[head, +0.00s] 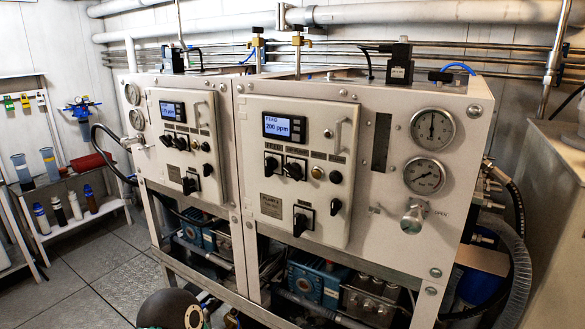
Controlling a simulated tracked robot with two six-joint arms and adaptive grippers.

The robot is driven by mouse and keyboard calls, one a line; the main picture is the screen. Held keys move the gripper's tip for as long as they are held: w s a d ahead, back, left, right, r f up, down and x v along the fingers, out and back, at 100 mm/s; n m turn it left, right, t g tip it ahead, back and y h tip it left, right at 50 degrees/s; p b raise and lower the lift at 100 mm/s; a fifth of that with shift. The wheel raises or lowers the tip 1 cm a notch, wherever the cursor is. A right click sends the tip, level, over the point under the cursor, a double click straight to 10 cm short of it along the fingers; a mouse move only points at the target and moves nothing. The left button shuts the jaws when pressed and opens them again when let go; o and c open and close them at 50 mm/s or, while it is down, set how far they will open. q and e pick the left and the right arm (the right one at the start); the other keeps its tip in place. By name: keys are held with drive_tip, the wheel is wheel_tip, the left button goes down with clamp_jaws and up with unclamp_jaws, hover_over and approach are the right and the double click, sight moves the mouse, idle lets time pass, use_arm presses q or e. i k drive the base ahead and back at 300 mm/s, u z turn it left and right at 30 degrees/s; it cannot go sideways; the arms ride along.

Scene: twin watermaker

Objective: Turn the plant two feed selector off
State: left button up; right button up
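The plant two panel (296,165) is the white door on the right cabinet, with a label plate (270,205) that seems to read PLANT 2. Its lit display (284,128) reads FEED and about 200 ppm. Below the display sit two black rotary selectors on dark plates, a left one (271,163) and a right one (294,169). A third black selector (302,221) is lower down. Their lettering is too small to read, so I cannot tell which is the feed selector or its position. Neither of my grippers shows in the head view.
A similar panel (188,145) with its own display is on the left cabinet. Two gauges (432,129) and a round valve knob (413,217) are right of plant two. A shelf with bottles (91,199) stands far left. Tiled floor (98,270) is clear at lower left.

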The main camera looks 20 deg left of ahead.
sight(271, 163)
drive_tip(key=z, duration=1.1)
drive_tip(key=k, duration=1.05)
drive_tip(key=u, duration=1.3)
drive_tip(key=i, duration=1)
drive_tip(key=u, duration=0.1)
